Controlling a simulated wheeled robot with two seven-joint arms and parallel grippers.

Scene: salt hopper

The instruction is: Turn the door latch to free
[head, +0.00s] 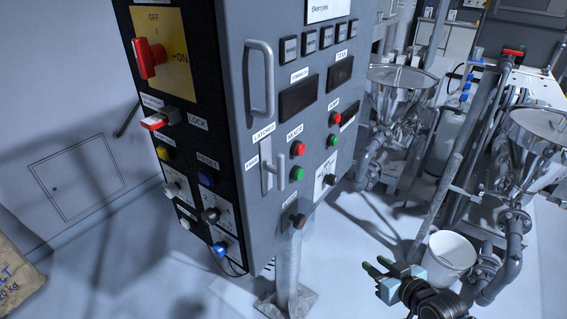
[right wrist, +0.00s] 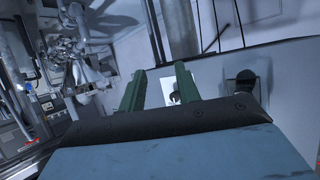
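The door latch (head: 279,173) is a small grey handle on a light plate, on the front door of the grey control cabinet (head: 235,60). A "LATCHED" label sits above it and a "FREE" label to its left. The handle's grip looks upright; I cannot tell its exact turn. My right gripper (head: 381,266) is low at the right, in front of the cabinet and well apart from the latch. Its two green fingers are spread and empty, as the right wrist view (right wrist: 159,84) also shows. The latch cannot be made out in that view. My left gripper is not in view.
A long door handle (head: 260,78) stands above the latch. Red and green buttons (head: 298,149) and a selector (head: 326,183) are to its right. A post (head: 288,265) stands below the cabinet. A white bucket (head: 450,257) and steel hoppers (head: 400,82) are at the right.

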